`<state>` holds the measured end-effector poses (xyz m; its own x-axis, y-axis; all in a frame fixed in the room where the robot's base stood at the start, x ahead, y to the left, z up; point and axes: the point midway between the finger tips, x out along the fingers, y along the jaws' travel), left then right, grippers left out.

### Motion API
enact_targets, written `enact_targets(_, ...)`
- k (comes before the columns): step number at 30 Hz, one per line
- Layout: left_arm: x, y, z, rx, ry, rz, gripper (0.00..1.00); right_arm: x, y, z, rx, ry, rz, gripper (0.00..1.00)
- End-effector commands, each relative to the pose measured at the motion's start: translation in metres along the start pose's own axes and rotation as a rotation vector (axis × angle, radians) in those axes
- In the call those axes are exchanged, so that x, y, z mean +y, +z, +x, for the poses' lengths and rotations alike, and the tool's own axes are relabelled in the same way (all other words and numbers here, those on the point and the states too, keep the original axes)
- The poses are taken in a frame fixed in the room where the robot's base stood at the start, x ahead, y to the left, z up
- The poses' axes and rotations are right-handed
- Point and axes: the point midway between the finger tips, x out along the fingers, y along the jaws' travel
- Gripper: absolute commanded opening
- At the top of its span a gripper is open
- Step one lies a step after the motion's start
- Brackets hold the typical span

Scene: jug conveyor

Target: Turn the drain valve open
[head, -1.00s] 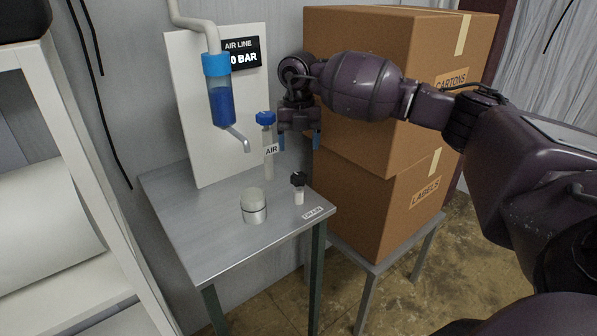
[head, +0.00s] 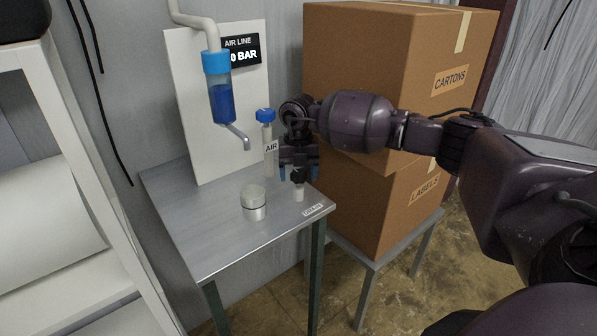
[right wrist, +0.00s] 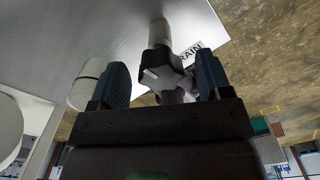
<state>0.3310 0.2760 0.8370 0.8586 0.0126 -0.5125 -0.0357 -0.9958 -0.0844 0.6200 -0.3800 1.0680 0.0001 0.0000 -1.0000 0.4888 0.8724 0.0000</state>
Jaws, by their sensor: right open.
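The drain valve is a dark knob (right wrist: 163,70) on a short white stem, at the right front of the metal table beside the DRAIN label. In the head view its white stem (head: 298,194) shows below my right gripper (head: 298,173). The right gripper is open and points down, just over the knob. In the right wrist view the knob lies between the two fingers of that gripper (right wrist: 161,78), with a gap on either side. The fingers are not shut on it. My left gripper is not in view.
A blue-topped AIR valve (head: 265,115) stands left of the right gripper. A panel (head: 190,130) carries a blue-filled bowl (head: 222,100) and a 0 BAR display (head: 243,54). Stacked cartons (head: 355,80) stand close on the right.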

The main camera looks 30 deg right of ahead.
Motion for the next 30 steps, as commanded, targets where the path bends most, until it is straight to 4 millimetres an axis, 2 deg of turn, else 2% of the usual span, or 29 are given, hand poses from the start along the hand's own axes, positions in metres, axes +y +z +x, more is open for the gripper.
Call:
enact_targets(1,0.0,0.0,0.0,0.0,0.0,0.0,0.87,0.0,0.0,0.0,0.0,0.0,0.0,0.68)
enact_targets(10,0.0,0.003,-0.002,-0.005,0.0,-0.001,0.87,0.0,0.0,0.0,0.0,0.0,0.0,0.22)
enact_targets(20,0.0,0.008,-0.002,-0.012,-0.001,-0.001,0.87,0.0,0.0,0.0,0.0,0.0,-0.046,0.22)
enact_targets(30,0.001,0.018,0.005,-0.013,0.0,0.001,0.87,0.0,0.0,0.001,-0.001,0.0,-0.28,0.22)
